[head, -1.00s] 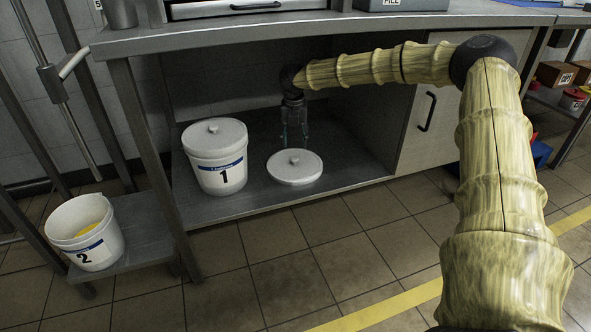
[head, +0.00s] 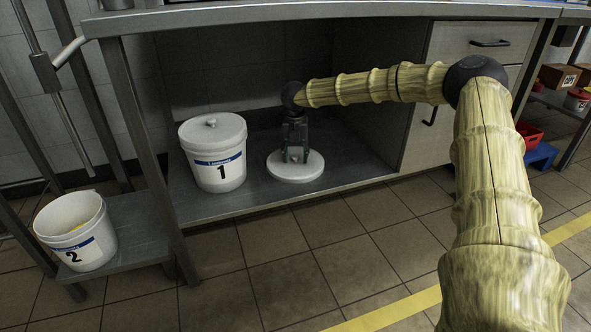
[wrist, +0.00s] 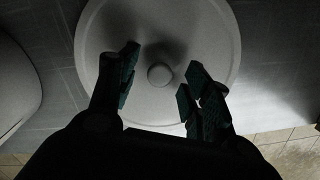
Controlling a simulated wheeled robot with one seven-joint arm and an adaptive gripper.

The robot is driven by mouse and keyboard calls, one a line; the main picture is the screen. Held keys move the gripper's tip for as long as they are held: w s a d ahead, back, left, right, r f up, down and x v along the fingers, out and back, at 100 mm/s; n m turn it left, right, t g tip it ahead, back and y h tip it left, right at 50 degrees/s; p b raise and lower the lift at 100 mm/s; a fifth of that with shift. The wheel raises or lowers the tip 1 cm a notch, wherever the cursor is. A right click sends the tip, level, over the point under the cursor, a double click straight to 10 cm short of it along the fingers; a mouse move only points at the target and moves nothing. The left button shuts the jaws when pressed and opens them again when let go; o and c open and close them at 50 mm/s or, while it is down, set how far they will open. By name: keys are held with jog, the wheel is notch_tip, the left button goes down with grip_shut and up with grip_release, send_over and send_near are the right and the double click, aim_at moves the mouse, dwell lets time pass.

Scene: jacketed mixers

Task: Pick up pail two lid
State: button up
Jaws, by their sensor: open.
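The loose white round lid (head: 294,174) lies flat on the lower shelf, to the right of pail 1. In the wrist view the lid (wrist: 215,45) fills the upper middle, with its small round knob (wrist: 160,75) near the centre. My gripper (head: 295,158) points down just over the lid. It also shows in the wrist view (wrist: 158,84), open, with one finger on each side of the knob and a gap to both. Pail 2 (head: 96,254) stands at the lower left without a lid, with something yellow inside.
Pail 1 (head: 214,172) stands close to the left of the lid with its own lid on. The shelf (head: 345,172) is bare to the right of the lid. A grey cabinet (head: 428,135) bounds the shelf at the right, and the bench top (head: 330,16) is above my arm.

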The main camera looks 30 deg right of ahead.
jog(key=shift+f, duration=0.35)
jog(key=shift+r, duration=0.1)
jog(key=shift+c, duration=0.2)
grip_shut()
